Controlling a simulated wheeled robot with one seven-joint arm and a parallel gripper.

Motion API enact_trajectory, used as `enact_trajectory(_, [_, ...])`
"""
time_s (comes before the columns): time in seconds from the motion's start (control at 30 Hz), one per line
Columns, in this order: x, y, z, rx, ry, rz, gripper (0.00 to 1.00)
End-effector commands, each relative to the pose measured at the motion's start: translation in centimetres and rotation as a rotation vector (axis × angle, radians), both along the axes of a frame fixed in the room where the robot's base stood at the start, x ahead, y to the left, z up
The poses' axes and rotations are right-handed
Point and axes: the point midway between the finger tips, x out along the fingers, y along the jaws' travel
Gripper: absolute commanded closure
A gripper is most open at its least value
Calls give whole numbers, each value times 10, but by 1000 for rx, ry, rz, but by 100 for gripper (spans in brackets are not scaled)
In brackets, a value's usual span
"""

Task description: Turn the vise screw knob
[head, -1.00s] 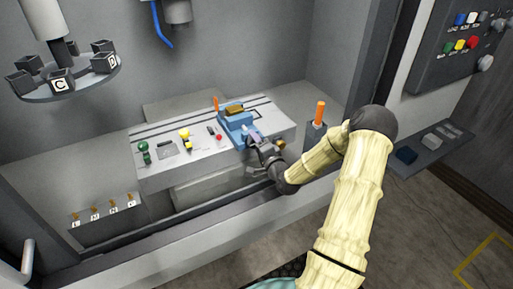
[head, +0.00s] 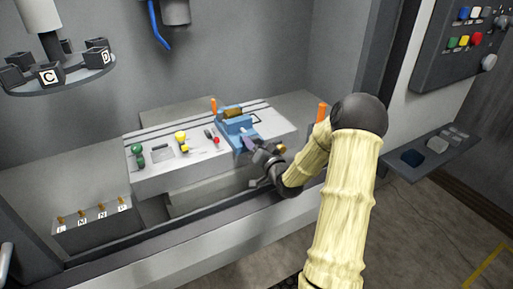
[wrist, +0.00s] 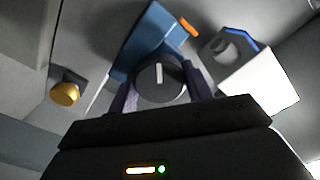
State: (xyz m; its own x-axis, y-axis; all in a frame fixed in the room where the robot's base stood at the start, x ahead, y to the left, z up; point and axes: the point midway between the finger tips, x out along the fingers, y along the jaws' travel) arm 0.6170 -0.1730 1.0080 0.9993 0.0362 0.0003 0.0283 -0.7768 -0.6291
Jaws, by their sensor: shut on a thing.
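The blue vise (head: 228,127) stands on the grey slotted table, with a brass-coloured piece (head: 232,112) at its top. Its body also shows in the wrist view (wrist: 146,40). My gripper (head: 250,143) is at the vise's front side. In the wrist view its two purple fingers sit on either side of the round dark vise screw knob (wrist: 160,83), shut on it. The knob faces the camera, and its white mark points nearly straight up. In the head view my gripper hides the knob.
Left of the vise are a red knob (head: 216,141), a yellow knob (head: 181,137) and a green knob (head: 138,150). An orange handle (head: 322,111) stands right, close to my arm. A button panel (head: 462,45) is at the far right.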

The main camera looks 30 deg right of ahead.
Motion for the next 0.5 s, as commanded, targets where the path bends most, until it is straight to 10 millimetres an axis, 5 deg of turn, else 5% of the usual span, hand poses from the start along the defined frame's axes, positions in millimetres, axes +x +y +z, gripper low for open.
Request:
enact_trajectory(0.37, [0,0,-1,-5,2,-2,73])
enact_trajectory(0.4, [0,0,-1,-5,2,-1,44])
enact_trajectory(0.5, [0,0,0,-5,2,-1,28])
